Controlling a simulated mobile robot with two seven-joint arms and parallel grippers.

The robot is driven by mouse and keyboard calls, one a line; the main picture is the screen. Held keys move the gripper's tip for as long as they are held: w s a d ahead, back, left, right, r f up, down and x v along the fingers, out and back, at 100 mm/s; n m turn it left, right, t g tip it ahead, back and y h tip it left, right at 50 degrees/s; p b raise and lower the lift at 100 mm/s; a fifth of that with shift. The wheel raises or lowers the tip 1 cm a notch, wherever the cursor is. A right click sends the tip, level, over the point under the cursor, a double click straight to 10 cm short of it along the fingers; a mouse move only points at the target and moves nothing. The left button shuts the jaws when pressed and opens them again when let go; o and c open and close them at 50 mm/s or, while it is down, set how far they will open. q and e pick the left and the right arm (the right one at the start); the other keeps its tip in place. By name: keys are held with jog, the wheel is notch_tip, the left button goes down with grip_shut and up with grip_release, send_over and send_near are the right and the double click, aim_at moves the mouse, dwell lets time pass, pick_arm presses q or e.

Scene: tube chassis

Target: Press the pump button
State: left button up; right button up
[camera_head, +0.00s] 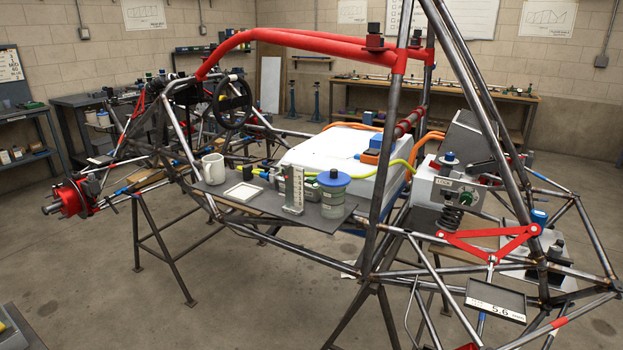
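No part is clearly marked as the pump button at this size. A grey unit (440,190) on the right of the tube chassis has a small label, a green round button or knob (467,198) on its front and a blue cap (449,158) on top. I cannot tell which of these, if any, is the pump button. A small display (497,300) reading about 5.6 sits lower right. Neither of my grippers is in view.
The tube chassis (368,200) stands on trestles, its bars crossing in front of the unit. A shelf plate (255,207) holds a mug (213,168), a white tray (243,192) and a blue-lidded jar (333,193). A red linkage (490,238) juts out right. Open floor lies in front.

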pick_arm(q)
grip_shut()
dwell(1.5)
